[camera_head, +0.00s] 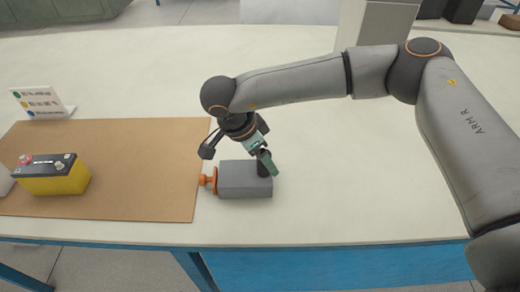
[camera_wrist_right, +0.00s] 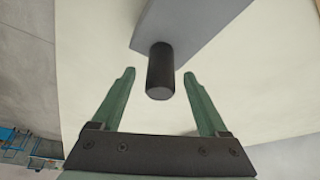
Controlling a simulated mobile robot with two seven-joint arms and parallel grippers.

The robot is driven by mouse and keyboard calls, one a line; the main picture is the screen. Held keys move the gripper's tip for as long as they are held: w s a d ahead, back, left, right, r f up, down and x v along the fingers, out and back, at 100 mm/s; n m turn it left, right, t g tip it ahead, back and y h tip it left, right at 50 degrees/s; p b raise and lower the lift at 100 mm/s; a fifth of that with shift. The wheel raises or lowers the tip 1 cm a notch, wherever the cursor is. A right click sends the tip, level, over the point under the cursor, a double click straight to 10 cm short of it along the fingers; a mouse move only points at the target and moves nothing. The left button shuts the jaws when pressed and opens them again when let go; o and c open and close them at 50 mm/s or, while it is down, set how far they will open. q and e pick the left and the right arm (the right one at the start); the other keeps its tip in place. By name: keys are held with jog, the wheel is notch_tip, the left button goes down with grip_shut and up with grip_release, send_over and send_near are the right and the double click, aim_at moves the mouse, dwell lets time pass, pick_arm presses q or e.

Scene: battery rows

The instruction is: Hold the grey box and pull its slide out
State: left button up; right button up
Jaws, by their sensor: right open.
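The grey box (camera_head: 240,182) lies on the white table beside the right edge of the brown mat. An orange slide knob (camera_head: 208,180) sticks out of its left end. A short black handle stands on the box near its right end, partly hidden by my gripper in the head view; in the right wrist view the black handle (camera_wrist_right: 160,72) stands out from the grey box (camera_wrist_right: 190,22). My right gripper (camera_head: 268,165) is open at the handle. In the right wrist view its green fingers (camera_wrist_right: 158,78) are on either side of the handle with gaps. My left gripper is not in view.
A yellow and black battery (camera_head: 55,175) stands on the brown mat (camera_head: 140,150) at left, with part of a pale object at the picture's edge. A small sign (camera_head: 42,103) stands behind. The table right of the box is clear; its front edge is close.

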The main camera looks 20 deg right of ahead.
jog(key=shift+c, duration=0.3)
grip_shut()
dwell(0.4)
dwell(1.1)
